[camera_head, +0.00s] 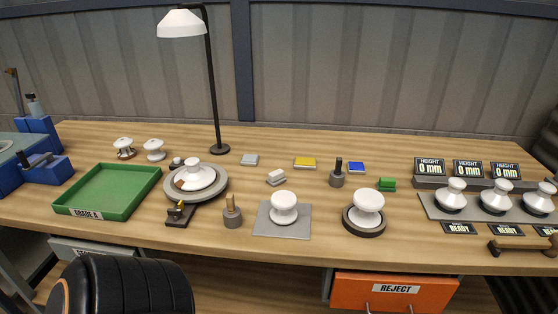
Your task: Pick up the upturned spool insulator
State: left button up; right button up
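One white spool-shaped insulator (284,204) stands on a grey square plate at the front middle, its broad rounded end up. Another white insulator (368,202) stands right of it in a dark round base (364,228), also broad end up. Two small white insulators (125,145) (154,147) stand at the back left. I cannot tell for sure which one is the upturned spool. Three white insulators (453,190) (496,196) (540,197) stand in a row on a grey stand at the right. Neither of my grippers is in view.
A green tray (150,181) marked GRADE A lies at the left. A round turntable (208,196) holds a white piece beside it. A lamp (213,110) rises behind. Peg tools (233,214) (337,177) stand mid-table. An orange REJECT drawer (350,290) projects below the front edge.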

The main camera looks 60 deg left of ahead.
aim_at(284, 212)
jog(key=i+l+u, duration=0.1)
jog(key=u, duration=1.15)
jog(key=l, duration=0.1)
